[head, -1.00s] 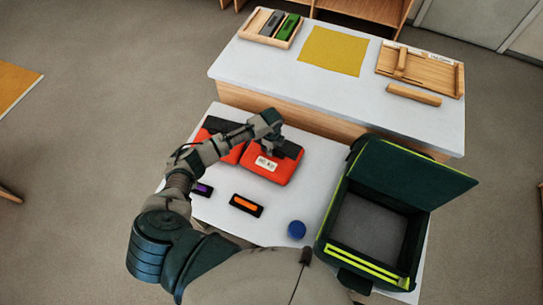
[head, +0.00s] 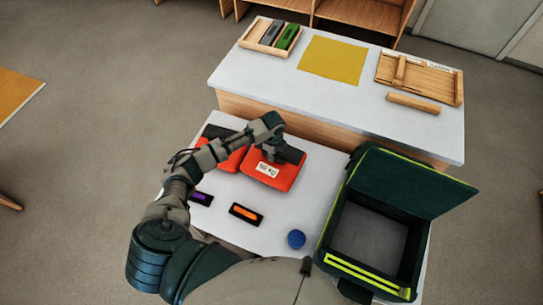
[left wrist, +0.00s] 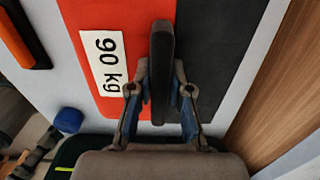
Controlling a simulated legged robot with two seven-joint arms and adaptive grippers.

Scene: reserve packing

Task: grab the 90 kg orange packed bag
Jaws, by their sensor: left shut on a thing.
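The 90 kg bag (head: 283,182) is orange-red with a black top part and a white label. It lies on the white table, and its 90 kg label reads clearly in the left wrist view (left wrist: 85,30). My left gripper (head: 273,152) is over the bag's black part. In the left wrist view its fingers (left wrist: 160,92) are shut on the bag's black handle (left wrist: 160,50). Whether the bag is clear of the table I cannot tell. My right gripper is not in view.
Another orange-red bag (head: 233,162) lies just left, partly behind my arm. An orange-marked black item (head: 246,213), a purple-marked one (head: 201,198) and a blue round thing (head: 296,239) lie in front. A dark open case (head: 332,213) stands right; a counter (head: 270,77) is behind.

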